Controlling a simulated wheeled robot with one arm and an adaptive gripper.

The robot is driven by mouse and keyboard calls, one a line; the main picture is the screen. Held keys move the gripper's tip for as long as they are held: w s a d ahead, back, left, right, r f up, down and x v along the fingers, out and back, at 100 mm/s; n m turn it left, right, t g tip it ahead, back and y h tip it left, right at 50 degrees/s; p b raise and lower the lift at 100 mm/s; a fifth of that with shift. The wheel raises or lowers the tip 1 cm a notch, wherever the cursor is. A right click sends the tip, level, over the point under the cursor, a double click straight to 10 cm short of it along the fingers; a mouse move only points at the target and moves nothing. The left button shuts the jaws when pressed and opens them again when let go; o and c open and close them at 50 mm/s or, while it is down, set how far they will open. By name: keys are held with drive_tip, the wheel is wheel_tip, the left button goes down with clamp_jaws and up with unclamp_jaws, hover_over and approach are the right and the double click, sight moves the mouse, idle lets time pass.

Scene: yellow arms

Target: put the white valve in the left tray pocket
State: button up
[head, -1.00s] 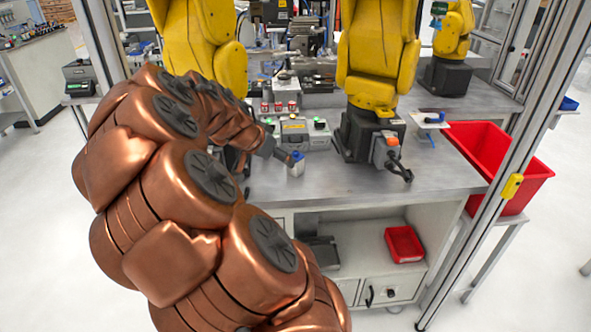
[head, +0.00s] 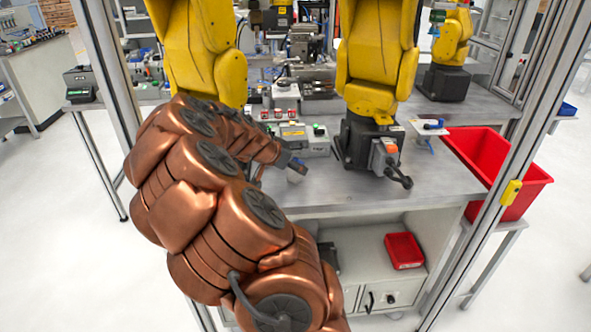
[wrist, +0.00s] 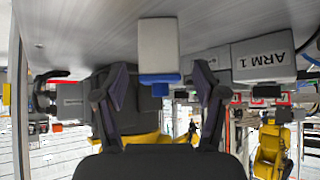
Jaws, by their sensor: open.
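A white block with a blue end, which I take for the white valve (wrist: 158,48), stands on the grey bench in the wrist view. In the head view only its lower white part (head: 295,177) shows, below my gripper (head: 292,164). In the wrist view my gripper (wrist: 160,86) is open, with two dark fingers spread and nothing between them. The blue end faces the gap between the fingertips, and the white body lies beyond it. I cannot tell how far apart they are in depth. I cannot make out the tray with its left pocket.
A grey box marked ARM 1 (wrist: 262,58) stands beside the white block. Yellow robot arms (head: 375,55) rise behind on the bench (head: 415,188). A red bin (head: 495,165) stands at the right.

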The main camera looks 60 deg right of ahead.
drive_tip(key=shift+x, duration=1.3)
drive_tip(key=shift+c, duration=0.4)
